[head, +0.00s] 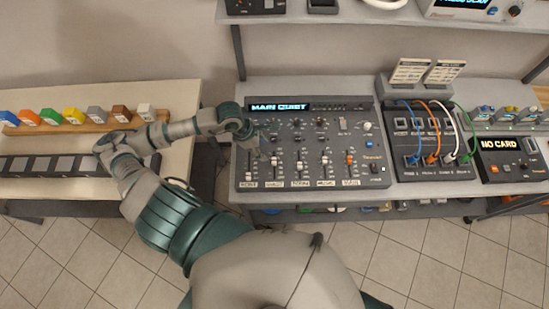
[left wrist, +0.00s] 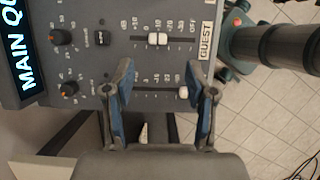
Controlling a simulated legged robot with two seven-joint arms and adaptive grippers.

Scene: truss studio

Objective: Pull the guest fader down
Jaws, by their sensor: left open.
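The mixer (head: 310,120) has a row of faders along its lower half. The guest fader (head: 274,160) is the second from the left, above the label GUEST. In the left wrist view the guest fader's white cap (left wrist: 158,40) stands around the middle of its slot, beyond the fingertips. My left gripper (head: 256,150) is over the mixer's left side. In the left wrist view its blue-padded fingers (left wrist: 168,88) are open and empty, straddling the leftmost fader's track. That fader's white cap (left wrist: 183,92) sits near the OFF end. My right gripper is not in view.
Knobs (left wrist: 61,37) line the mixer's upper part, below a display reading MAIN QUIET (head: 279,107). A patch panel with coloured cables (head: 436,140) and a NO CARD unit (head: 510,157) stand to the right. Coloured blocks (head: 75,117) line a table at left.

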